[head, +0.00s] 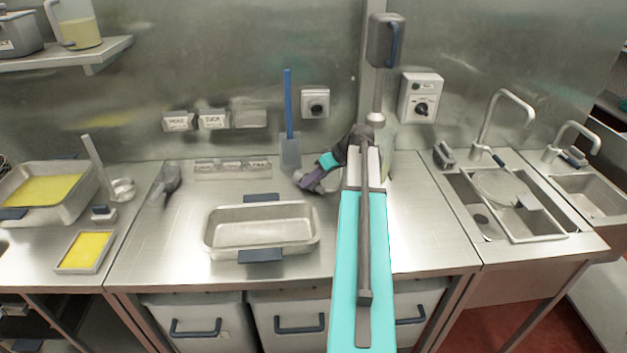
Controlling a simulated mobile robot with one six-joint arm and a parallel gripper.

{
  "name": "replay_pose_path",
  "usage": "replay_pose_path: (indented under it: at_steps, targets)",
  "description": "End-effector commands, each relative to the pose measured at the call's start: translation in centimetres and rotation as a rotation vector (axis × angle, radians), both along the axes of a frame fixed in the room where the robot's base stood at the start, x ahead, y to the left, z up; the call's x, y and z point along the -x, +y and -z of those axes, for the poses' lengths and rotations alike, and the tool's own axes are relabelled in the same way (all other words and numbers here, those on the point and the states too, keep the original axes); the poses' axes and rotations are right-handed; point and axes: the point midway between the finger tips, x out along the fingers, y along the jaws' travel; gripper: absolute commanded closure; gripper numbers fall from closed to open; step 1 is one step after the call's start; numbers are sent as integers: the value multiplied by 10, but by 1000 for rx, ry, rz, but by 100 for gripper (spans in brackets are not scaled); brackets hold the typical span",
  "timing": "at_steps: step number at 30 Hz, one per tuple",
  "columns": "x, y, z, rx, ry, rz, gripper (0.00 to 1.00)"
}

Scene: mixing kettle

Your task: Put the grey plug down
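My gripper (307,182) is at the end of my turquoise arm, low over the back middle of the steel worktop, just behind the right end of an empty steel pan. I cannot make out the grey plug for certain anywhere. Whether the fingers are open or shut is too small to see.
The empty steel pan (262,232) with blue handles stands at the front of the worktop (160,250). A grey scoop (168,180) lies at the left. A blue-handled scraper (289,120) stands against the wall. Sinks (482,222) are at the right. Bare worktop lies left of the pan.

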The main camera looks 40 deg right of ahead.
Motion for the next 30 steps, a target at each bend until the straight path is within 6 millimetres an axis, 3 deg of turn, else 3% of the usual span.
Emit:
replay_pose_path:
  at_steps: [1,2,14,30]
  targets:
    - [5,2,13,-6,26,-3,58]
    - [5,2,13,-6,26,-3,58]
    - [8,-1,-3,-3,23,0,58]
    - [41,-18,-61,0,14,2,58]
